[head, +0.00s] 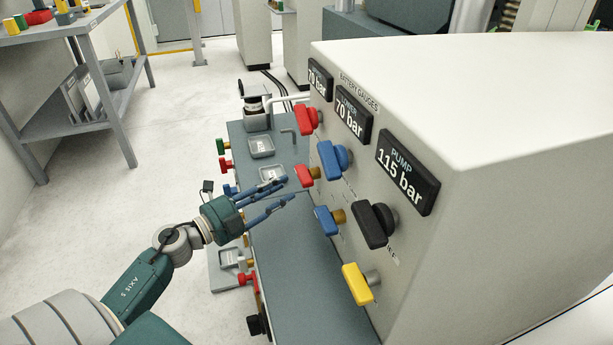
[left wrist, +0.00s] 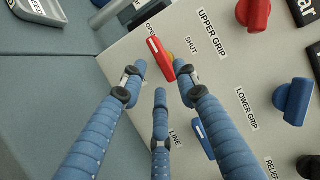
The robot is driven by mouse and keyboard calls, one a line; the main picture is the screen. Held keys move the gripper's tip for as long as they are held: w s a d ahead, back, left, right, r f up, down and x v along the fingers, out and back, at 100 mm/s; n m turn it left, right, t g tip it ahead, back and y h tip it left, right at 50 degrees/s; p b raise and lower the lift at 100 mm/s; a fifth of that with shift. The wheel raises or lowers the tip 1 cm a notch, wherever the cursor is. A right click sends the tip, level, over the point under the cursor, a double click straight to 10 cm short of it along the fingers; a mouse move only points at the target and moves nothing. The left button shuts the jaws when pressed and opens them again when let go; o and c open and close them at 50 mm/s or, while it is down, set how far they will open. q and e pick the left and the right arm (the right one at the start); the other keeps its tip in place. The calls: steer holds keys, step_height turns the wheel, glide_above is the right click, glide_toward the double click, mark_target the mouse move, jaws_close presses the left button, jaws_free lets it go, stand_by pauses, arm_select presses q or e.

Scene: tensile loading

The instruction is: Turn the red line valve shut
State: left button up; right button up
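The red line valve handle (head: 305,176) sticks out from the panel of the pale cabinet, below a larger red knob (head: 307,120). In the left wrist view the handle (left wrist: 159,58) has a white mark at its end near the word OPEN; the word SHUT is to its right. My left gripper (head: 284,188) is open, its blue fingers pointing at the panel just short of the handle. In the left wrist view the left gripper's (left wrist: 160,72) outer fingertips lie on either side of the handle's lower end. I cannot tell whether they touch it. My right gripper is out of view.
A blue line handle (head: 328,220), blue lower grip knob (head: 334,160), black knob (head: 374,224) and yellow handle (head: 358,284) crowd the panel. Gauges sit above; the pump gauge (head: 408,172) reads 115 bar. A grey-blue bench (head: 290,255) with small trays lies below my left gripper.

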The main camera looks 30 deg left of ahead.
mark_target(303, 178)
arm_select(q)
steer(key=x, duration=0.8)
steer(key=shift+f, duration=0.1)
steer(key=shift+s, duration=0.1)
steer(key=shift+c, duration=0.5)
jaws_close()
